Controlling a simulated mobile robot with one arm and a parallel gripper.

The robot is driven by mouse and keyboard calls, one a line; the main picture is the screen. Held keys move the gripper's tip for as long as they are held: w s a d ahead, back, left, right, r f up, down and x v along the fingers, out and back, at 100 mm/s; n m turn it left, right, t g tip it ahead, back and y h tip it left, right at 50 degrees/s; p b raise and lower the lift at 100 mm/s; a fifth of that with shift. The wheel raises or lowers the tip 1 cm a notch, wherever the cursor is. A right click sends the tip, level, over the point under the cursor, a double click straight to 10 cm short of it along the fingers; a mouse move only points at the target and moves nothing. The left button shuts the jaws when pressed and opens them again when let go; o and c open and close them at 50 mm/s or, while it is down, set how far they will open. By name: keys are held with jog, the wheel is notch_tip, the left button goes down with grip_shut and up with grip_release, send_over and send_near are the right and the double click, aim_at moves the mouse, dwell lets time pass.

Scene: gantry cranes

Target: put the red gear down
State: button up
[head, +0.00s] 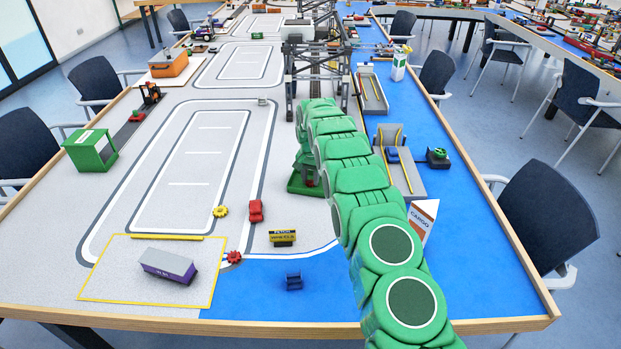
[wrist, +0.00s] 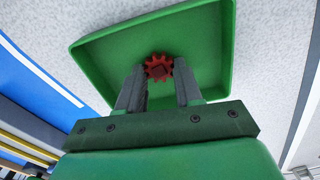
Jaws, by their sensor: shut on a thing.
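A red gear (wrist: 158,67) sits between the fingertips of my gripper (wrist: 158,78) in the wrist view. The gripper is shut on it. A green tray (wrist: 205,30) with raised edges lies just beyond the fingertips, and the gear is over its inside. I cannot tell whether the gear touches the tray floor. In the head view the green tray (head: 300,188) stands near the table's middle, mostly behind my arm. A spot of red shows there, too small to make out. Another red gear-shaped piece (head: 234,257) lies on the table at the front.
A dark gantry crane (head: 291,75) stands close behind the tray. The grey roadway (head: 205,150) has free room.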

aim_at(310, 181)
jog(key=shift+f, duration=0.15)
jog(key=o, duration=1)
notch_tip(310, 181, up, 12)
jog(key=s+d+r, duration=0.6)
jog(key=s+r, duration=0.5)
jog(key=r, duration=0.2)
jog(key=s+d+r+n+g, duration=0.1)
jog(key=s+d+r, duration=0.25)
jog(key=s, duration=0.55)
jog(key=s+d+r+n, duration=0.1)
jog(key=s+d+r, duration=0.1)
jog(key=s+r, duration=0.5)
jog(key=shift+n+g, duration=0.4)
jog(key=shift+n, duration=0.4)
jog(key=s+d+f, duration=0.1)
jog(key=s, duration=1.1)
jog(key=s+d+f, duration=0.2)
jog(key=s, duration=1.1)
jog(key=s+d+f, duration=0.1)
jog(key=s+f, duration=0.1)
jog(key=s, duration=1.1)
jog(key=shift+s+d+f, duration=0.15)
jog(key=shift+d+f, duration=0.1)
